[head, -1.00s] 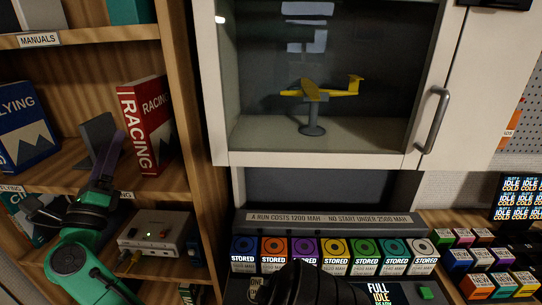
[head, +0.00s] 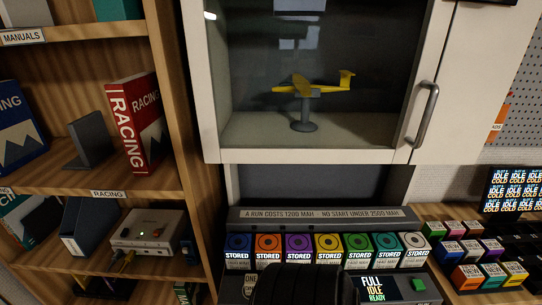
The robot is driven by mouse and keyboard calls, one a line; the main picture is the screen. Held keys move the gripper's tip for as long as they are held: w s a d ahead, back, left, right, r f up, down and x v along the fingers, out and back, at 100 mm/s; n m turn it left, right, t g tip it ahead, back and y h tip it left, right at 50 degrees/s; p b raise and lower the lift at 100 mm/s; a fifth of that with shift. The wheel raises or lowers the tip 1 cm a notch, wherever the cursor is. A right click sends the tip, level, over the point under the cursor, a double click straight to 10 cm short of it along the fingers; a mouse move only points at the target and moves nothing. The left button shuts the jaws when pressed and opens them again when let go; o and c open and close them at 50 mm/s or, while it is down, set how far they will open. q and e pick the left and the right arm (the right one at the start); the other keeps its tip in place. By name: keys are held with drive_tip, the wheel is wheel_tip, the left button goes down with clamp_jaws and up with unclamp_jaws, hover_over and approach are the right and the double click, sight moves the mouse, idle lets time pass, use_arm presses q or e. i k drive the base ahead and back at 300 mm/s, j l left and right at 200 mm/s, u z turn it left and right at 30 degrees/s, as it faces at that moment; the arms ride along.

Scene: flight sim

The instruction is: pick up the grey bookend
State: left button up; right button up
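The grey bookend (head: 92,137) stands on the middle shelf of the wooden bookcase. It is an L-shaped piece with an upright plate and a flat foot. It stands between a blue book (head: 18,130) on its left and a red RACING book (head: 135,125) on its right, with small gaps visible on both sides. Nothing is touching the bookend from above. My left gripper does not show in the head view. A dark rounded shape at the bottom middle may be part of my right arm, but no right fingers show.
A RACING label (head: 108,194) marks the shelf edge. The bookcase side panel (head: 180,120) bounds the right. A cabinet holds a yellow plane (head: 308,87). Several coloured batteries stand in a charger (head: 330,216).

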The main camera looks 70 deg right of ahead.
sight(89, 134)
drive_tip(key=z, duration=1.45)
